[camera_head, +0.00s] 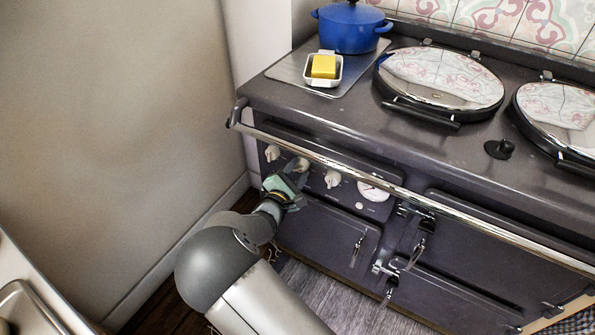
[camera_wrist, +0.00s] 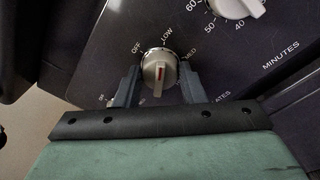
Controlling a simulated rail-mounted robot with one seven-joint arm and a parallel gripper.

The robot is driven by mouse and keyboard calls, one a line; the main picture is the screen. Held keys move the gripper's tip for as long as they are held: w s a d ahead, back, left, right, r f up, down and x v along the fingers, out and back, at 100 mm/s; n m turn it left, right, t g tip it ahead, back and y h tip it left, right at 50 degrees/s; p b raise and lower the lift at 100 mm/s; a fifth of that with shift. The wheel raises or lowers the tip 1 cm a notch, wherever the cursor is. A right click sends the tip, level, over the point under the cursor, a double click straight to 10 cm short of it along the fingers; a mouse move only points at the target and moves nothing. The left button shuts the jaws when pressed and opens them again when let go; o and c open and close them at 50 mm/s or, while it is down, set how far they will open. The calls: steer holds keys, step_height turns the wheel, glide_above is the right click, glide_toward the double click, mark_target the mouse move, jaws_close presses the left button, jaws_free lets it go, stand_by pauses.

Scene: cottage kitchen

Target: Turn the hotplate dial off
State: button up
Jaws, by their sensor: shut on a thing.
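The hotplate dial (camera_wrist: 160,68) is a pale round knob with a raised grip and a short red line. OFF, LOW and MED are printed around its upper side in the wrist view. The red line stands nearly upright in that view; which label it marks I cannot tell for sure. My gripper (camera_wrist: 158,84) is shut on the dial, one grey finger on each side. In the head view my gripper (camera_head: 296,182) is at the middle knob (camera_head: 301,164) of the range's front panel, partly covering the panel below it.
A timer knob (camera_wrist: 238,6) marked MINUTES sits beside the dial; two other knobs (camera_head: 272,152) (camera_head: 332,179) flank it in the head view. A chrome rail (camera_head: 330,163) runs in front, above.

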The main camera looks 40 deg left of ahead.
steer(key=n+p, duration=0.1)
steer(key=n, duration=0.1)
steer(key=n+p, duration=0.2)
steer(key=n, duration=0.1)
steer(key=shift+r+n, duration=0.2)
steer(key=shift+n, duration=0.1)
steer(key=n+p, duration=0.2)
steer(key=n, duration=0.3)
steer(key=shift+a+g+h, duration=0.15)
steer(key=shift+g+h, duration=0.25)
steer(key=shift+f+n, duration=0.1)
steer(key=shift+n, duration=0.2)
steer(key=o, duration=1)
steer(key=shift+s, duration=0.1)
